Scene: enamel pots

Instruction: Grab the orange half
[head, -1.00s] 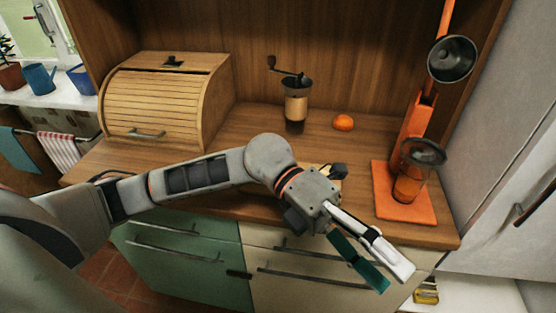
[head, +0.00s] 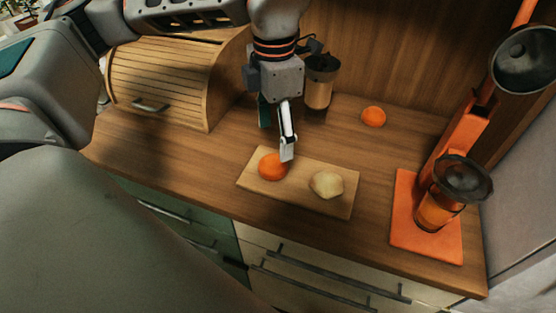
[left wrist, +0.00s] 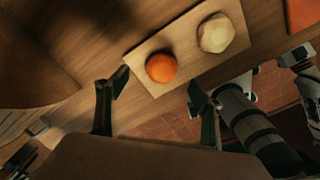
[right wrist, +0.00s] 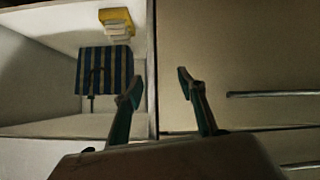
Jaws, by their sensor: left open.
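An orange, rounded piece (head: 272,166) lies on the left part of the cutting board, peel side up; no cut face shows. I take it for the orange half. It also shows in the left wrist view (left wrist: 161,68). A pale, rounded piece (head: 326,185) lies to its right on the board; I cannot tell what it is. My left gripper (head: 276,140) is open and empty, pointing down just behind and above the orange piece. Its two fingers are apart in the left wrist view (left wrist: 157,88). My right gripper (right wrist: 158,82) is open and empty, facing cabinet fronts.
The cutting board (head: 340,207) lies near the counter's front edge. A whole-looking orange (head: 373,116) and a coffee grinder (head: 319,88) stand behind it. An orange juicer (head: 405,219) stands at right, a wooden bread box (head: 160,80) at left. Bare counter lies between the board and juicer.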

